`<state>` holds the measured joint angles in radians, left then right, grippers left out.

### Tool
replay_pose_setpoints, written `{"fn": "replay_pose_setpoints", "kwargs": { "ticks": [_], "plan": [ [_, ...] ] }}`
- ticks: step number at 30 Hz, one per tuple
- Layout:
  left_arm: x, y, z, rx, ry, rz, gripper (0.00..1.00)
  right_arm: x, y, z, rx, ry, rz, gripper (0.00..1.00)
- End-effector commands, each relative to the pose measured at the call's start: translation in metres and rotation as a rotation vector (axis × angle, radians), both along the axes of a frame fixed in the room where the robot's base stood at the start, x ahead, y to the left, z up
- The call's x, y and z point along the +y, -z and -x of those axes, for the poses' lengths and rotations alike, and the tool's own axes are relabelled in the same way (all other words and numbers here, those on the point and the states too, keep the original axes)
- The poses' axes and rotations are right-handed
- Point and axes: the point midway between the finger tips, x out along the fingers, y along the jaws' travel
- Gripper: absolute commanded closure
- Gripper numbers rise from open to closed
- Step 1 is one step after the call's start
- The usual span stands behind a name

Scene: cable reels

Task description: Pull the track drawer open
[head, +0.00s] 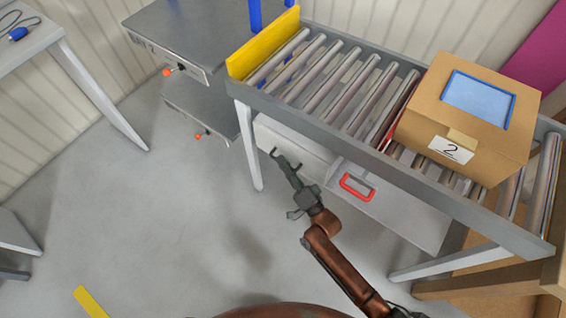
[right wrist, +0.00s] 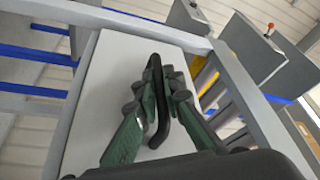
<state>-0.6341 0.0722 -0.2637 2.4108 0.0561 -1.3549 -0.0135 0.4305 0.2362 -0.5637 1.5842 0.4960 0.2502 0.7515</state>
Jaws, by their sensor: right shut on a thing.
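Under the roller track (head: 330,120) is a pale drawer front (head: 300,146); it also fills the middle of the right wrist view (right wrist: 112,85). My right gripper (head: 284,163) reaches up to this front from below in the head view. In the right wrist view its green fingers (right wrist: 163,72) are closed on a dark bar handle (right wrist: 160,125) in front of the pale panel. The arm and fingers partly hide the handle. I cannot tell how far the drawer stands out. My left gripper is not in view.
Beside it is a grey panel with a red handle (head: 357,187). A cardboard box (head: 470,115) marked 2 sits on the rollers. A yellow end plate (head: 262,42) closes the track's left end. A grey shelf unit (head: 190,35) stands behind left.

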Motion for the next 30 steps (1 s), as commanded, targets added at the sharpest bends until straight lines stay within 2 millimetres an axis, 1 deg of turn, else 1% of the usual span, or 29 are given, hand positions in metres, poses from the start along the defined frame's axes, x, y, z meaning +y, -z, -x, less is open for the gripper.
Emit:
{"fn": "replay_pose_setpoints", "kwargs": {
  "ticks": [10, 14, 17, 24, 26, 27, 30],
  "plan": [
    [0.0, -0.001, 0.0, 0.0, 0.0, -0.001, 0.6, 0.0, 0.001, 0.001, 0.002, 0.001, 0.001, 1.0],
    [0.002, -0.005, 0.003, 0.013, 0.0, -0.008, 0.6, 0.004, 0.0, 0.007, 0.001, 0.0, 0.0, 1.0],
    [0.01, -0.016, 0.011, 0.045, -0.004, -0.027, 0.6, 0.01, -0.001, 0.015, 0.002, 0.001, -0.002, 1.0],
    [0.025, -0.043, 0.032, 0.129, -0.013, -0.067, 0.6, 0.029, -0.002, 0.041, 0.002, 0.001, 0.0, 1.0],
    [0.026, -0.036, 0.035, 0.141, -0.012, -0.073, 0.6, 0.034, -0.002, 0.048, 0.002, 0.001, 0.0, 1.0],
    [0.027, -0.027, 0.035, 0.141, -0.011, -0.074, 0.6, 0.037, -0.002, 0.053, 0.002, 0.001, 0.0, 1.0],
    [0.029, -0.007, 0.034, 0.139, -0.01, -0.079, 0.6, 0.047, -0.002, 0.067, 0.002, 0.001, -0.001, 1.0]
  ]
}}
